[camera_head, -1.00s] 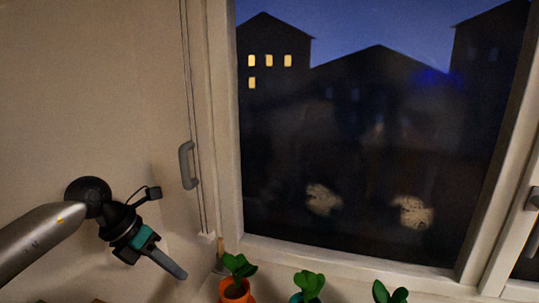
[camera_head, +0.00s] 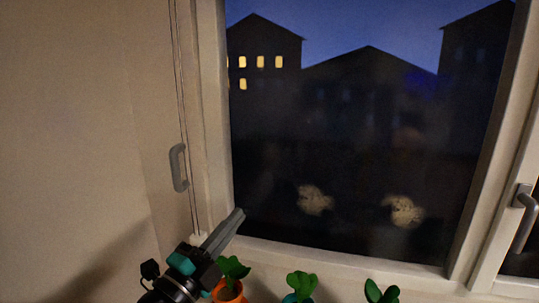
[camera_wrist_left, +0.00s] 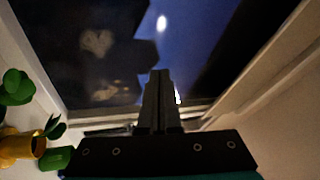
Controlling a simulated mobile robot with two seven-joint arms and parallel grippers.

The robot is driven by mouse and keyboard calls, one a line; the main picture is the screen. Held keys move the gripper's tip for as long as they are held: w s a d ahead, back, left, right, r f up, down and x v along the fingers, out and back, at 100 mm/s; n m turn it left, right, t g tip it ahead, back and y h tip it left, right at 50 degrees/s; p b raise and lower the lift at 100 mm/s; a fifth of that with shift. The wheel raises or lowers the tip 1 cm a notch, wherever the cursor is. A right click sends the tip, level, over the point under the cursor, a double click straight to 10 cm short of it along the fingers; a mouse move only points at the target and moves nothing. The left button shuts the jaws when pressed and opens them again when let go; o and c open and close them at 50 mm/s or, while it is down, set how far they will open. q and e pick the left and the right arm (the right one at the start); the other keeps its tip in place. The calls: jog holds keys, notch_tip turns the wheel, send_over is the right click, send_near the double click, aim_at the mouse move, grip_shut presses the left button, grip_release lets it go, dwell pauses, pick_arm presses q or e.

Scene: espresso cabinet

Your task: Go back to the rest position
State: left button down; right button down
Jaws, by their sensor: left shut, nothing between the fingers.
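My left gripper (camera_head: 236,216) shows at the lower middle-left of the head view, pointing up and to the right in front of the window frame's lower left corner. Its grey fingers are together and hold nothing. In the left wrist view the shut fingers (camera_wrist_left: 160,76) point toward the dark window. My right gripper is in neither view.
A window (camera_head: 350,140) with a pale frame fills the head view's middle. Potted plants stand along its sill: one in an orange pot (camera_head: 228,290), others to its right. A grey handle (camera_head: 179,167) and cords hang left of the frame. Bare wall (camera_head: 70,130) lies further left.

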pick_arm(q)
jog(key=s+a+f+n+g+y, duration=0.2)
jog(key=s+a+f+n+y, duration=0.1)
jog(key=a+f+n+y, duration=0.35)
jog(key=s+a+f+n+g+y, duration=0.2)
jog(key=s+a+f+n+y, duration=0.1)
jog(key=f+n+y, duration=0.45)
jog(key=s+f+n+g+h, duration=0.1)
jog(key=s+f+n+g, duration=0.2)
jog(key=s+f+g, duration=0.5)
jog(key=s+f+n+g+h, duration=0.25)
jog(key=s+f, duration=0.35)
jog(key=s, duration=0.7)
notch_tip(320, 180, down, 29)
jog(key=s+g+b, duration=0.2)
jog(key=s+b, duration=0.1)
jog(key=b, duration=0.3)
jog(key=s+a+f+b, duration=0.2)
jog(key=s+f+b, duration=0.3)
jog(key=s+f, duration=0.9)
jog(key=shift+s+a+f+g+y, duration=0.2)
jog(key=shift+a+f+g+y, duration=0.2)
jog(key=shift+f, duration=1.35)
